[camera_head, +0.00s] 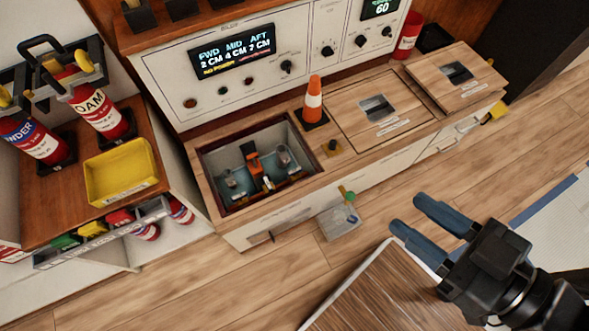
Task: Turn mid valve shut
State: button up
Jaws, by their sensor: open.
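An open bilge compartment (205,165) is set into the wooden counter at centre left. Inside it are small fittings and an upright orange-and-black part (252,160). I cannot tell which of these, if any, is the mid valve or how it is turned. The display (233,52) above reads FWD 2 CM, MID 4 CM, AFT 7 CM. My gripper (407,214) is at the lower right, with its two blue fingers apart and nothing between them. It is well to the right of the compartment and apart from it.
An orange cone (314,100) stands on the counter right of the opening, beside closed wooden hatches (350,98). A grey plate with a green-topped item (349,198) is at the counter front. Extinguishers (98,108) and a yellow tray (122,172) are left. Open floor (540,140) lies right.

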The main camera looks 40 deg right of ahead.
aim_at(269, 187)
jog(key=j+z, duration=0.15)
jog(key=j, duration=0.25)
jog(key=k+j+z, duration=0.2)
jog(key=j, duration=0.2)
jog(key=j+z, duration=0.15)
jog(key=j, duration=0.25)
jog(key=k+j+z, duration=0.15)
jog(key=j, duration=0.25)
jog(key=k+j+z, duration=0.2)
jog(key=j, duration=0.2)
jog(key=j+z, duration=0.15)
jog(key=j, duration=0.2)
jog(key=k, duration=0.05)
